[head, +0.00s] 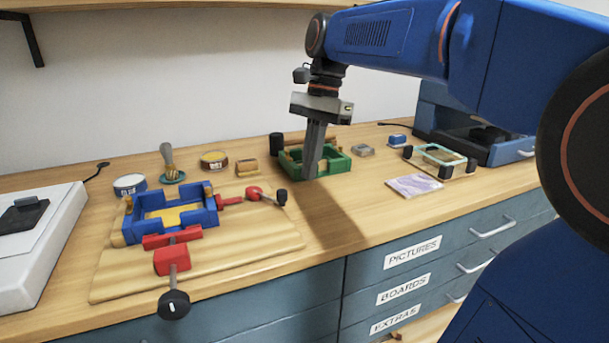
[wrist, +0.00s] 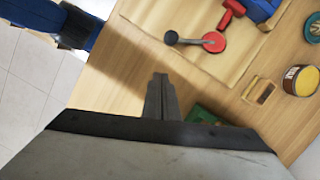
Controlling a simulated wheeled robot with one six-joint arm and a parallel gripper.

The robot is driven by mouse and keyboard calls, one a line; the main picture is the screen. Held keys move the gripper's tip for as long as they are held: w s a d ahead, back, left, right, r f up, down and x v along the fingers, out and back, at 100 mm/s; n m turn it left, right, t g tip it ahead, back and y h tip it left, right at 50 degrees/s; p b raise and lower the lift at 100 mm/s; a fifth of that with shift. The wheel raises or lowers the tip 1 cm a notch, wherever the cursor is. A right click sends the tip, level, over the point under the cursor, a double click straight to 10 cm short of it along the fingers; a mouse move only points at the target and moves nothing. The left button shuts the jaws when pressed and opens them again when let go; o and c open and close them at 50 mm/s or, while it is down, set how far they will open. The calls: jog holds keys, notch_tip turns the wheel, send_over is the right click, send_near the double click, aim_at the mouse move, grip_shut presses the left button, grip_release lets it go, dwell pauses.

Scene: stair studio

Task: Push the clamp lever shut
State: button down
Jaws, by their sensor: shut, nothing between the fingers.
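The clamp lever (head: 268,196) has a red round hub and a dark arm ending in a black knob. It points right, away from the blue frame (head: 204,207), on the wooden board. In the wrist view the lever (wrist: 188,41) points left from its red hub. A red pusher (head: 231,201) lies between hub and frame. My gripper (head: 311,174) is shut and empty, pointing down to the right of the lever and apart from it. Its fingers hide part of a green frame (head: 335,163) behind. The fingers also show in the wrist view (wrist: 158,80).
A red screw clamp with a black knob (head: 174,305) sticks out over the board's front. A patterned sheet (head: 414,185) lies right. The tabletop (head: 340,222) between board and sheet is clear.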

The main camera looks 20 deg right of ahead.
jog(key=v, duration=0.8)
jog(key=shift+s, duration=0.1)
